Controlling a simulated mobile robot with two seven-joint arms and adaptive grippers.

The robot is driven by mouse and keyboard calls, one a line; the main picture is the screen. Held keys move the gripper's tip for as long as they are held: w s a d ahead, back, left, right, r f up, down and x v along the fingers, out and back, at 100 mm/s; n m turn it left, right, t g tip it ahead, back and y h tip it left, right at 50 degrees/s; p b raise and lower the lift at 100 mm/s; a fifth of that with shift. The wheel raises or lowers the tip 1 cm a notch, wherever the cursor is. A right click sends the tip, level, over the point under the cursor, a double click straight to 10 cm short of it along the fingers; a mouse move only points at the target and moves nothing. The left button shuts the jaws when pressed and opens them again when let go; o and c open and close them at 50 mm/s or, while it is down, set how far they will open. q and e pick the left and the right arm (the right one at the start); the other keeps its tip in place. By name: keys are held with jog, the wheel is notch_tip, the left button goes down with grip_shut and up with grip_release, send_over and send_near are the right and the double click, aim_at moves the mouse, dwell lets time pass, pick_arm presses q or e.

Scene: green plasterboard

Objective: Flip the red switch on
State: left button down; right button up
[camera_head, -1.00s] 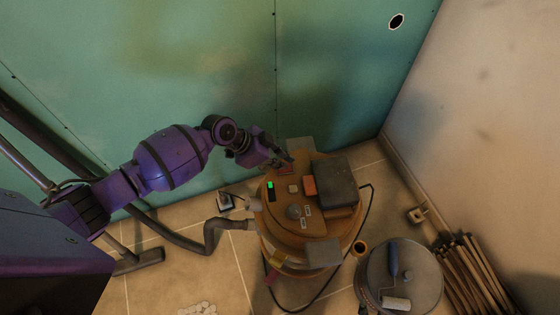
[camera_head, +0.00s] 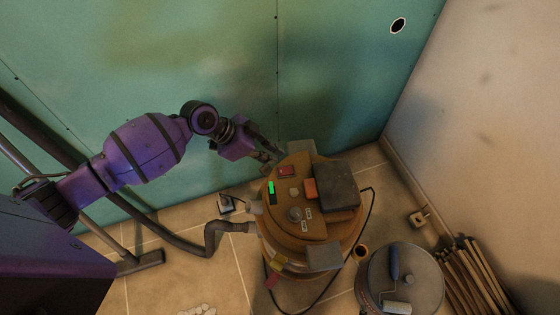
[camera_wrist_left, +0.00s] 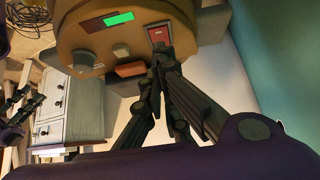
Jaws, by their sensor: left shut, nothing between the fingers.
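The red switch (camera_head: 287,172) sits on the sloping top panel of a round orange-brown vacuum machine (camera_head: 300,228). A lit green indicator (camera_head: 271,187) is beside it. My left gripper (camera_head: 271,155) is shut and empty, just up and left of the switch in the head view. In the left wrist view the closed fingertips (camera_wrist_left: 159,48) lie just below the red switch (camera_wrist_left: 158,33) in the picture, seemingly a little apart from it. The green indicator (camera_wrist_left: 119,18) shows there too. I cannot tell which way the switch is tilted.
A dark box (camera_head: 336,186) and an orange-red block (camera_head: 310,189) are on the machine's top. A hose (camera_head: 209,238) runs off to the left. A lidded bucket (camera_head: 415,275) with a roller stands at right. The green wall (camera_head: 230,80) is close behind.

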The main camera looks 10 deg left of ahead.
pick_arm(q)
jog(key=v, duration=0.4)
jog(key=shift+s+a+r, duration=0.1)
jog(key=shift+a+r, duration=0.05)
jog(key=shift+r, duration=0.05)
dwell(0.4)
